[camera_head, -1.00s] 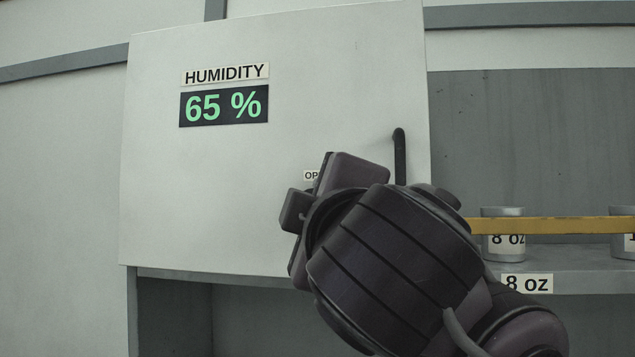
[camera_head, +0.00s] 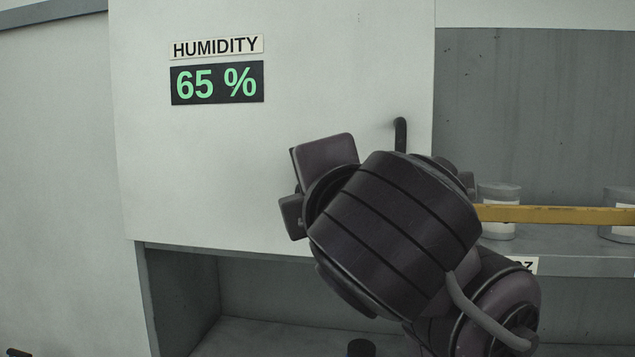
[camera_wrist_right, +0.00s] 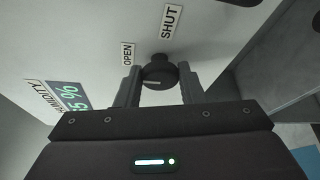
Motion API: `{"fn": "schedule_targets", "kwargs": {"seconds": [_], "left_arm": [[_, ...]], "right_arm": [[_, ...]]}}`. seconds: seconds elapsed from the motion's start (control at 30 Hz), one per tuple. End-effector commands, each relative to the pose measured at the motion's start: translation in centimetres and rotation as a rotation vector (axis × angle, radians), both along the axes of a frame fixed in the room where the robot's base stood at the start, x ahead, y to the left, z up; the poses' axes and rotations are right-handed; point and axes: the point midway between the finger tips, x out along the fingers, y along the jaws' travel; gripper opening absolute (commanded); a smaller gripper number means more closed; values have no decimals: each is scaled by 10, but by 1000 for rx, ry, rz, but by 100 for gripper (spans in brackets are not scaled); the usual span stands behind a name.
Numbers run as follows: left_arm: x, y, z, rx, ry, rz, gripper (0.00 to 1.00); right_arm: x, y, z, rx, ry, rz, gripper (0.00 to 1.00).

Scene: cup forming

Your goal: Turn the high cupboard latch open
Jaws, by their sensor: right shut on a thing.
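The latch (camera_wrist_right: 160,70) is a dark round knob on the pale cupboard door (camera_head: 200,170). It shows in the right wrist view between the two fingers of my right gripper (camera_wrist_right: 160,82), which is shut on it. The OPEN label (camera_wrist_right: 127,54) and the SHUT label (camera_wrist_right: 171,20) are beside the knob. A short pale mark shows on the knob's face; its exact pointing is hard to read.
A dark upright handle (camera_head: 401,134) is on the door's right side. A humidity sign (camera_head: 217,83) reads 65 %. To the right, a yellow bar (camera_head: 560,214) crosses a shelf with grey cups (camera_head: 498,195). An open recess (camera_head: 250,290) lies below the door.

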Motion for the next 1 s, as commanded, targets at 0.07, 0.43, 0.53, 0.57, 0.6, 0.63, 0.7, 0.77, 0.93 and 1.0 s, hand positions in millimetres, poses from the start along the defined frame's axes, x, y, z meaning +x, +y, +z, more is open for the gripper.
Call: {"fn": "schedule_targets", "kwargs": {"seconds": [0.07,0.43,0.53,0.57,0.6,0.63,0.7,0.77,0.93,1.0], "left_arm": [[0,0,1,0,0,0,36],[0,0,0,0,0,0,36],[0,0,0,-1,1,0,36],[0,0,0,-1,1,0,36],[0,0,0,-1,1,0,36],[0,0,1,-1,1,0,36],[0,0,1,-1,1,0,36],[0,0,1,-1,1,0,36],[0,0,1,-1,0,0,36],[1,-1,1,0,-1,0,36]], "right_arm": [[0,1,0,-7,2,1,12],[0,1,-1,-11,2,0,36],[0,1,-1,-10,2,0,49],[0,1,-1,-10,2,0,53],[0,1,-1,-10,2,0,57],[0,0,-1,-9,2,0,57],[0,0,-1,-8,1,0,57],[0,0,-1,-7,2,0,57],[1,0,0,-7,2,0,57],[4,1,0,-7,2,0,57]]}}
